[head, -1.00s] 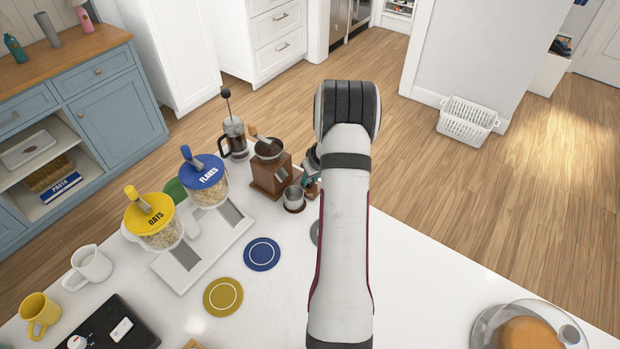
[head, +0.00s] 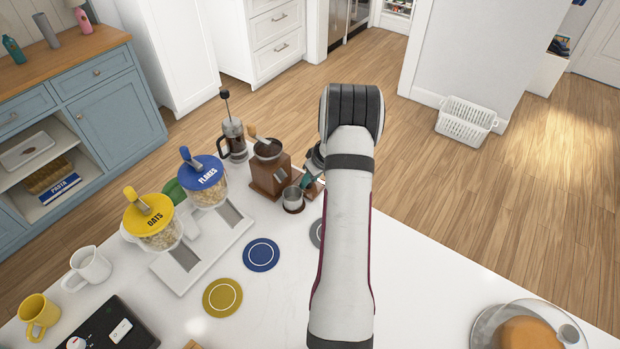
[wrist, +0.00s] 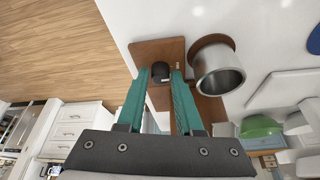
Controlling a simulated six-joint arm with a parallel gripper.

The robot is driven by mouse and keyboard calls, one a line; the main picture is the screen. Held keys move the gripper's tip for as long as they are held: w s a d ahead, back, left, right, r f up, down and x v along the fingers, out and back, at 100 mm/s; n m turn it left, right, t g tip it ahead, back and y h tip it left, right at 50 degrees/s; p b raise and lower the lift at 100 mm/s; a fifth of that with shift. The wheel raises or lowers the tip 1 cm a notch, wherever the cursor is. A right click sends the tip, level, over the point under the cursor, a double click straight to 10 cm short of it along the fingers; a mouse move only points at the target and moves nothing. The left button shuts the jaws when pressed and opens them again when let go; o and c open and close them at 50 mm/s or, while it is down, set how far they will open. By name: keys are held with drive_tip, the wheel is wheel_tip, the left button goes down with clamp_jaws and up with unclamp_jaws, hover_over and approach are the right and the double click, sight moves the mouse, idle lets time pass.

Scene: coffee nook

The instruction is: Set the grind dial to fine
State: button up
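The wooden coffee grinder (head: 268,177) stands on the white counter, with a hopper on top and a metal cup (head: 293,199) at its front. In the wrist view the cup (wrist: 218,72) is right of my gripper (wrist: 160,72). A small black dial (wrist: 160,69) on the grinder's wooden base shows between my two teal fingertips. The fingers are apart, one on each side of the dial, with thin gaps; I cannot tell how far they reach along it. In the head view my forearm and wrist partly hide the gripper (head: 307,181), and the dial is not visible. Its setting is not readable.
A French press (head: 233,140) stands behind the grinder. Left are the flakes jar (head: 204,180), the oats jar (head: 150,222) and their white stand (head: 188,278). A blue coaster (head: 261,254) and a yellow coaster (head: 222,298) lie in front. The counter's right middle is clear.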

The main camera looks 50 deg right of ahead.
drive_tip(key=shift+o, duration=1.4)
drive_tip(key=shift+r, duration=0.1)
drive_tip(key=v, duration=1.5)
drive_tip(key=shift+r, duration=0.35)
